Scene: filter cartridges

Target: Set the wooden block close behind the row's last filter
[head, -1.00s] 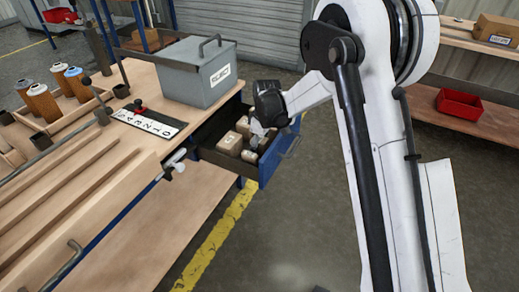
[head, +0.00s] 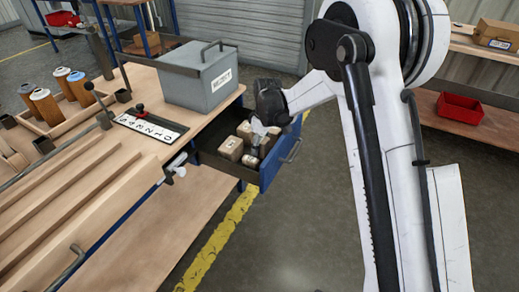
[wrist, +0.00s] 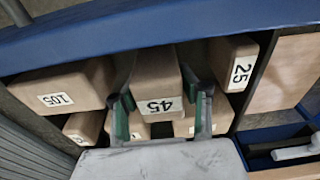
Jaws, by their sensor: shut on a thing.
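Several filters stand on the bench at the left of the head view: orange-brown cylinders with white, blue or dark tops, such as the white-topped one (head: 45,104) and the blue-topped one (head: 78,86). My gripper (wrist: 163,100) is down in the open blue drawer (head: 282,160), among several wooden blocks. In the wrist view its green-padded fingers are shut on the sides of the wooden block marked 45 (wrist: 154,75). In the head view my gripper (head: 260,130) partly hides the blocks, and I cannot single out the held one there.
A block marked 105 (wrist: 65,88) and one marked 25 (wrist: 233,65) flank the held block; others are partly hidden. A grey lidded box (head: 200,80) stands on the bench above the drawer. A number scale (head: 148,125) with a red-knobbed slider lies nearby.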

